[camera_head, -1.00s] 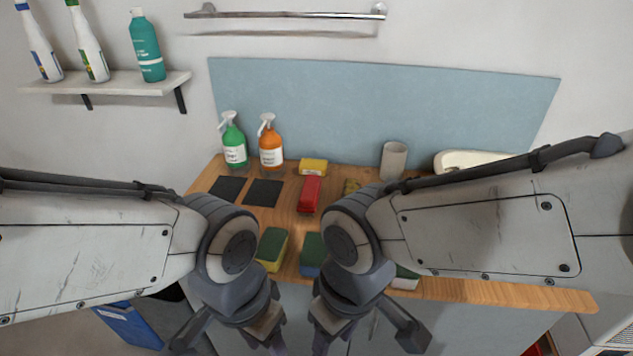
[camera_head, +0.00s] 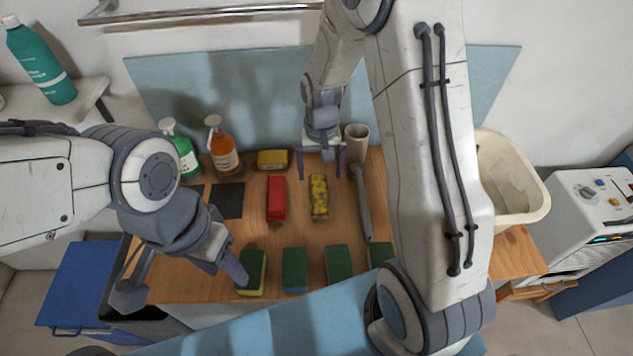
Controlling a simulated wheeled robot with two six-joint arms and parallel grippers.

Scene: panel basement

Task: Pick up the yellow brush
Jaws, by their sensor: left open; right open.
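Two yellow blocks on the wooden counter could be the brush; I cannot tell for certain which it is. One is a mottled yellow and dark block (camera_head: 319,196), lying lengthwise right of a red block (camera_head: 276,198). The other is a plain yellow block (camera_head: 272,159), lying crosswise at the back. My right gripper (camera_head: 321,161) is open and points down, just behind the mottled block and right of the plain one, with nothing between its fingers. My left gripper (camera_head: 222,268) is open and empty at the counter's front left, beside a green-topped sponge (camera_head: 252,272).
Several green-topped sponges line the counter's front edge. Green (camera_head: 181,152) and orange (camera_head: 223,150) spray bottles stand at the back left. A grey cup (camera_head: 356,144) and a long grey-handled tool (camera_head: 363,205) are close right of my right gripper. A cream basin (camera_head: 512,180) is further right.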

